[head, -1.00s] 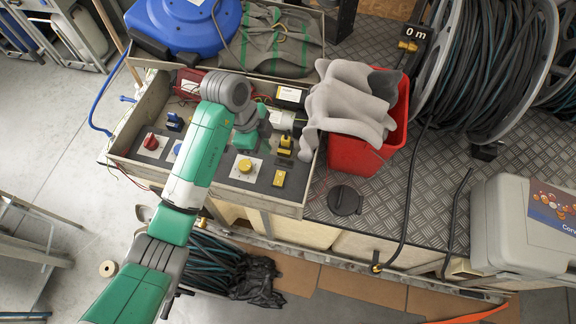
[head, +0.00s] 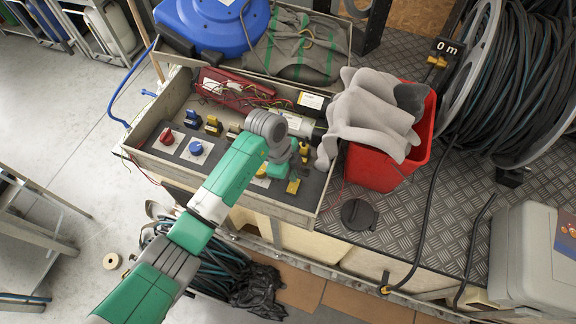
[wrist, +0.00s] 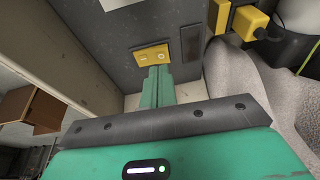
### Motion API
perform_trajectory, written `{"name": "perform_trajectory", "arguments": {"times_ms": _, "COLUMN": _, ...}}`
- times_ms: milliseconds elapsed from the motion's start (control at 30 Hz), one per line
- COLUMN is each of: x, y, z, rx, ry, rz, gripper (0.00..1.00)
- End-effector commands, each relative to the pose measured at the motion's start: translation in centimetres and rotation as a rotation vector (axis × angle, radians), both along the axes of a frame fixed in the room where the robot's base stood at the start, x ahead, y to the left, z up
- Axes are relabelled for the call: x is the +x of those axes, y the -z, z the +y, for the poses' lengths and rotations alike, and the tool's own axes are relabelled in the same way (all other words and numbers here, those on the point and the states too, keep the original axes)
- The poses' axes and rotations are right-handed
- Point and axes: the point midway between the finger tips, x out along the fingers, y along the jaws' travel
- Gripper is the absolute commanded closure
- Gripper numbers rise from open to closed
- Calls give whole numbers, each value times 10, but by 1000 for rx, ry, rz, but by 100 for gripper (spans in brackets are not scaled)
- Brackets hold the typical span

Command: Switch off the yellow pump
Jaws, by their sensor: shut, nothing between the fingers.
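A small yellow switch box (head: 293,187) with two round marks on its top sits on the grey panel near the tray's front right corner. It shows close up in the wrist view (wrist: 151,54). My gripper (wrist: 157,72) is shut with nothing in it. Its fingertips are right at the near edge of the yellow box in the wrist view; whether they touch it I cannot tell. In the head view the arm covers most of the white plate beside the box. A corner of a white plate (wrist: 120,3) shows at the top of the wrist view.
A red knob (head: 167,136) and a blue knob (head: 196,148) stand on white plates to the left. A yellow connector (head: 304,151) stands behind the box. A red bin (head: 375,167) with grey cloth (head: 372,110) is close on the right. The tray wall (head: 280,207) runs along the front.

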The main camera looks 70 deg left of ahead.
Motion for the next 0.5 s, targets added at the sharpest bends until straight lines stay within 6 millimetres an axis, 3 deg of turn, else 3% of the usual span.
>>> {"name": "perform_trajectory", "arguments": {"times_ms": 200, "x": 1, "y": 20, "z": 2, "rx": 0, "ry": 0, "rz": 0, "gripper": 100}}
{"name": "perform_trajectory", "arguments": {"times_ms": 500, "x": 2, "y": 21, "z": 2, "rx": 1, "ry": 1, "rz": -1, "gripper": 100}}
